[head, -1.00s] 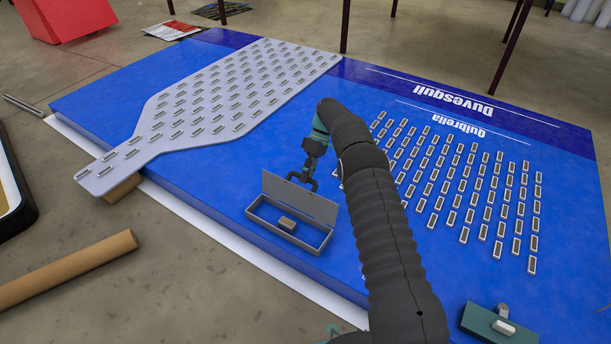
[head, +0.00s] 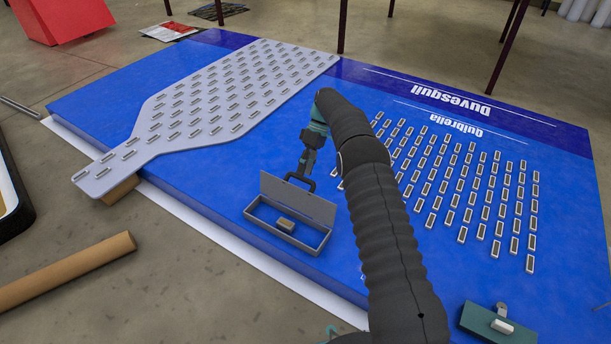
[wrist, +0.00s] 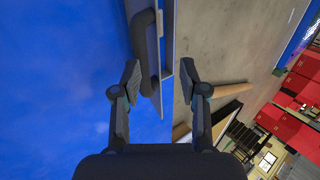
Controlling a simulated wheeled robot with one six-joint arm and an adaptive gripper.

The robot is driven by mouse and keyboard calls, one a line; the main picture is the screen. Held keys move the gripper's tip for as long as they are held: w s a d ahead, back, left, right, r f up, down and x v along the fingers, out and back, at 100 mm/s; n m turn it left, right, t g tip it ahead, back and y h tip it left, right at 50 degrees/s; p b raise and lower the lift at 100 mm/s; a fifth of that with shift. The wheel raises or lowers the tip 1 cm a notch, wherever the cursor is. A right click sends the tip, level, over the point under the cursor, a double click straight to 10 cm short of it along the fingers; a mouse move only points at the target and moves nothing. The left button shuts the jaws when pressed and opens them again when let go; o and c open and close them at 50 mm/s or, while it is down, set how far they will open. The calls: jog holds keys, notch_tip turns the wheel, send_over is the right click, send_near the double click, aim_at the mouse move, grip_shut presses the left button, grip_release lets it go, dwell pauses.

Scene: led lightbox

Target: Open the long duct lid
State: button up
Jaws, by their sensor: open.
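The long grey duct (head: 262,227) lies on the blue panel near its front edge. Its long lid (head: 298,200) stands raised along the far side, leaning back, so the duct is open. A small beige block (head: 286,225) sits inside. My gripper (head: 299,183) points down just behind the raised lid, near its top edge. In the wrist view my gripper (wrist: 160,82) has its fingers apart. A grey strip, apparently the lid (wrist: 169,38), and a dark rounded bar (wrist: 145,50) show between and beyond the fingers. I cannot tell whether a finger touches the lid.
A teal block (head: 497,325) lies at the lower right. A cardboard tube (head: 70,270) lies on the floor.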

jog(key=shift+r, duration=2.8)
jog(key=s+d+r+m+t+p, duration=0.1)
jog(key=s+d+r+m+t, duration=0.15)
jog(key=r, duration=0.65)
jog(key=s+d+r+m+t+p, duration=0.1)
jog(key=d+r, duration=0.2)
jog(key=r, duration=0.5)
jog(key=s+d+r+m+t+h+p, duration=0.1)
jog(key=s+d+r+m+t+p, duration=0.35)
jog(key=s+r, duration=0.8)
jog(key=s+d+r+m+t+h, duration=0.1)
jog(key=s+d+r, duration=0.2)
jog(key=s, duration=0.4)
jog(key=s+d+r, duration=0.3)
jog(key=s, duration=0.3)
jog(key=s+d+f+m+t+p, duration=0.1)
jog(key=s+d, duration=0.1)
jog(key=s, duration=0.4)
jog(key=s+d+f+m+t+h+p, duration=0.1)
jog(key=s+d+f+m, duration=0.1)
jog(key=s, duration=0.5)
jog(key=shift+s+f+t+p, duration=0.25)
jog(key=shift+f+t+p, duration=0.05)
jog(key=shift+t+p, duration=0.1)
